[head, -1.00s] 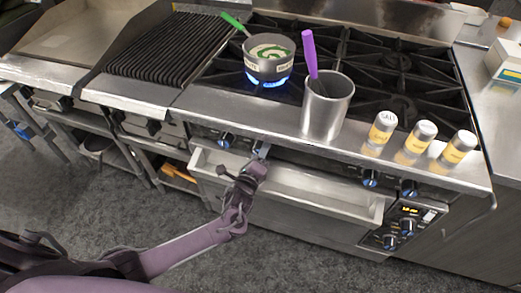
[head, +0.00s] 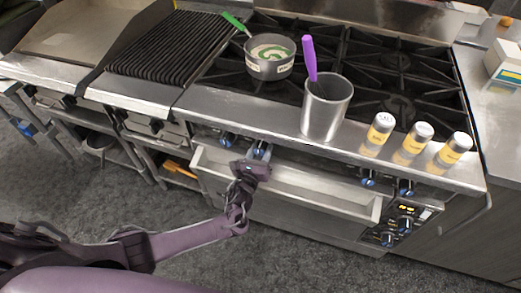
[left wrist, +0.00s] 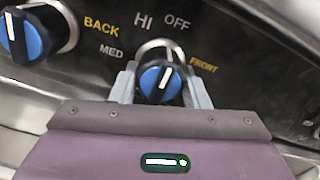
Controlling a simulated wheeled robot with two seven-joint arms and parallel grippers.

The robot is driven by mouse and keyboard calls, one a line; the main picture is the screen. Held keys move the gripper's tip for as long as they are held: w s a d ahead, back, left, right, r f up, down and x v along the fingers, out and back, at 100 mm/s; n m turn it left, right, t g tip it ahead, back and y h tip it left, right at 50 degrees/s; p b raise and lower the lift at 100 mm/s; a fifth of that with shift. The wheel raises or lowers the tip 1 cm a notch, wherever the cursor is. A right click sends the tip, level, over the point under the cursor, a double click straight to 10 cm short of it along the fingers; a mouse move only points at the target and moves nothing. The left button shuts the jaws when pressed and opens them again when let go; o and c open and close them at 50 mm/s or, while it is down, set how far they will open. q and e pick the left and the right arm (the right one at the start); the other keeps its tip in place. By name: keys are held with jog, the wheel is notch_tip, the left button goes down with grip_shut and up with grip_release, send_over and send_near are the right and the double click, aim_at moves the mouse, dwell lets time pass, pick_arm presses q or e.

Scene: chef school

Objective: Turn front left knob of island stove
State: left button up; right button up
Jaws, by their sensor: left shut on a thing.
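The island stove (head: 345,148) has blue-faced knobs along its front panel. My left gripper (head: 259,157) is at the front left knob (head: 262,148). In the left wrist view, its grey fingertips (left wrist: 160,88) are shut on this black knob with a blue face (left wrist: 152,80), one on each side. The knob sits beside the label FRONT, and its white mark points up and slightly right, below HI and OFF. The back knob (left wrist: 30,32) is to its left, also visible in the head view (head: 229,140). My right gripper is not in view.
A pot with a green-handled utensil (head: 269,68) stands on the left burner, with no flame visible. A metal canister (head: 326,110) with a purple handle and several shakers (head: 412,142) stand on the front ledge. An open tray-like drawer (head: 300,185) juts out below the knobs.

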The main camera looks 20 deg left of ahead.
pick_arm(q)
jog(key=shift+f+m, duration=0.15)
jog(key=shift+m, duration=0.15)
jog(key=o, duration=1)
jog(key=shift+c, duration=0.2)
jog(key=s, duration=0.7)
jog(key=shift+s+a, duration=0.15)
jog(key=shift+s, duration=0.25)
